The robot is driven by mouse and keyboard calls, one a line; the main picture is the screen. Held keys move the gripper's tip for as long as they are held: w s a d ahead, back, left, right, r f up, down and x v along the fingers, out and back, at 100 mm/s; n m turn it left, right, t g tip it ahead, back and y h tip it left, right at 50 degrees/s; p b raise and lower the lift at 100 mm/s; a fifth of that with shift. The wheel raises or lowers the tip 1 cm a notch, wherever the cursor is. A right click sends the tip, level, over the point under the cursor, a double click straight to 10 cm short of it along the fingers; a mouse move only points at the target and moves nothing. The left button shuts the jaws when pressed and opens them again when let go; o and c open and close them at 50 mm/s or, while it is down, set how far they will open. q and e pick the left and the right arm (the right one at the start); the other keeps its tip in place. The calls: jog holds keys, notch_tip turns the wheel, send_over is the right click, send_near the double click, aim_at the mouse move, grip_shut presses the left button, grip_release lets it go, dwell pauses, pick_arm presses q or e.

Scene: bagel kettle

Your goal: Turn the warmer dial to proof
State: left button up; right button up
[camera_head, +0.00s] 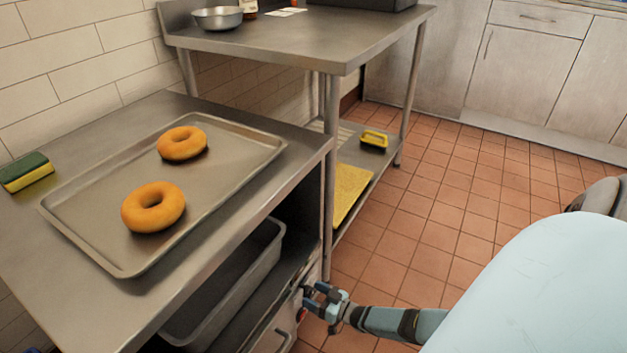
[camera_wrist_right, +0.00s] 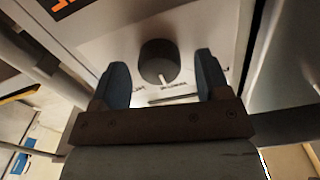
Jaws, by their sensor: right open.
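The warmer dial (camera_wrist_right: 159,62) is a dark round knob with a pale pointer mark, set on a light metal panel (camera_wrist_right: 98,38) in the right wrist view. Small lettering is printed around it, too blurred to read surely. My right gripper (camera_wrist_right: 163,80) is open, with one finger on each side of the dial and a gap showing on both sides. In the head view my right gripper (camera_head: 314,297) is at the front of the warmer (camera_head: 283,318), below the counter's right edge, and hides the dial. My left gripper is not in view.
A tray (camera_head: 90,252) with two bagels (camera_head: 153,207) lies on the steel counter above, beside a sponge (camera_head: 26,172). A deep metal pan (camera_head: 215,290) sits on the shelf below. A table leg (camera_head: 331,190) stands just behind my right gripper. Tiled floor (camera_head: 440,220) at right is clear.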

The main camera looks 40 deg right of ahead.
jog(key=shift+w, duration=0.25)
jog(key=c, duration=0.9)
jog(key=shift+c, duration=0.2)
